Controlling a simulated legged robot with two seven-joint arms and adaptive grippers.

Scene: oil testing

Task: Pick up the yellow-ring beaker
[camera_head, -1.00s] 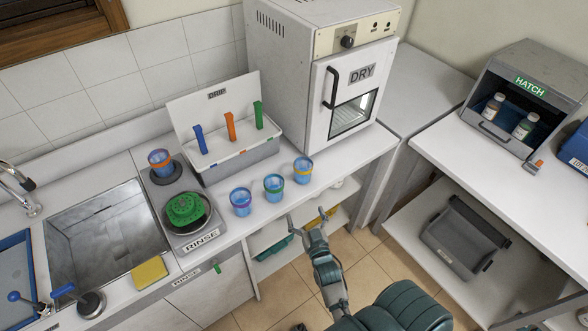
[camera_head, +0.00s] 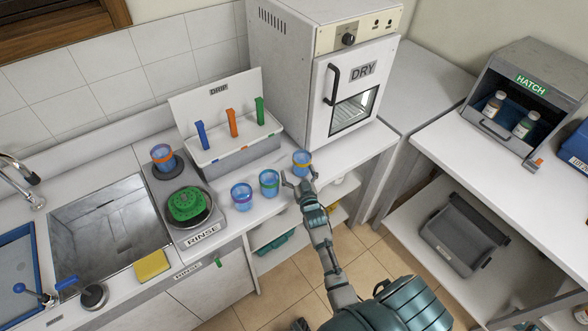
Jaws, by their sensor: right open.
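The yellow-ring beaker (camera_head: 302,161) is a blue cup standing upright near the counter's front edge, below the DRY oven. My right gripper (camera_head: 298,181) is open, its fingers just in front of the beaker at its lower part. Whether a finger touches it cannot be told. A green-ring beaker (camera_head: 269,183) and a purple-ring beaker (camera_head: 241,197) stand to its left. My left gripper is not in view.
The DRY oven (camera_head: 345,105) stands behind the beaker. The DRIP rack (camera_head: 237,154) with coloured pegs is to its left. Further left are an orange-ring beaker (camera_head: 162,155), a green round scrubber (camera_head: 187,203) and the sink (camera_head: 108,232). The HATCH (camera_head: 525,100) is at right.

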